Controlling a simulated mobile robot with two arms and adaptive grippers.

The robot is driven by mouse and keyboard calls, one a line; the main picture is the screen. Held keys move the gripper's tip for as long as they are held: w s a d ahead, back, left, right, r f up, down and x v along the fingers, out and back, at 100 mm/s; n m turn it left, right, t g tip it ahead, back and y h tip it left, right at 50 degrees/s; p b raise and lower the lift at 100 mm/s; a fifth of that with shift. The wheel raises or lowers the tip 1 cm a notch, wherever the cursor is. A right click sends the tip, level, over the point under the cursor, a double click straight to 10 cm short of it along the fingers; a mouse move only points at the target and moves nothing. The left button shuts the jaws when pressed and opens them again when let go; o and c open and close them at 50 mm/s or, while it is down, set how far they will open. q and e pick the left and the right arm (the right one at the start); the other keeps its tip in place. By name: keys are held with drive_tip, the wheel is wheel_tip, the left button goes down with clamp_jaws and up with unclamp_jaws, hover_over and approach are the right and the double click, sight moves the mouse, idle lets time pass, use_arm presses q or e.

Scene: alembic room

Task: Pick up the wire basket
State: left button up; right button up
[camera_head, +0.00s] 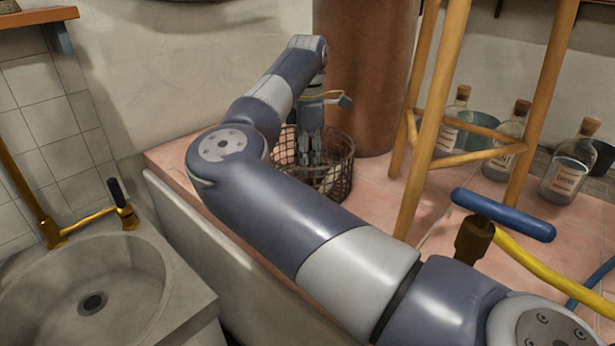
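The wire basket (334,180) is dark, round and open-topped. It stands on the pink tiled surface beside a brown column, and my arm partly covers its left side. My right arm comes in from the lower right and reaches over to it. My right gripper (309,158) points down, with its fingers inside the basket's outline in the picture. The fingers look close together, but I cannot tell whether they are shut or touch the wire. My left gripper is not in view.
A wooden stool (430,130) stands just right of the basket. Several corked bottles (570,172) stand behind it. A blue-handled valve with a yellow hose (535,268) is at the right. A stone sink (135,285) with a brass tap (95,218) is at the left.

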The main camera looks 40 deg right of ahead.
drive_tip(key=shift+f, duration=0.6)
clamp_jaws()
drive_tip(key=shift+r, duration=0.1)
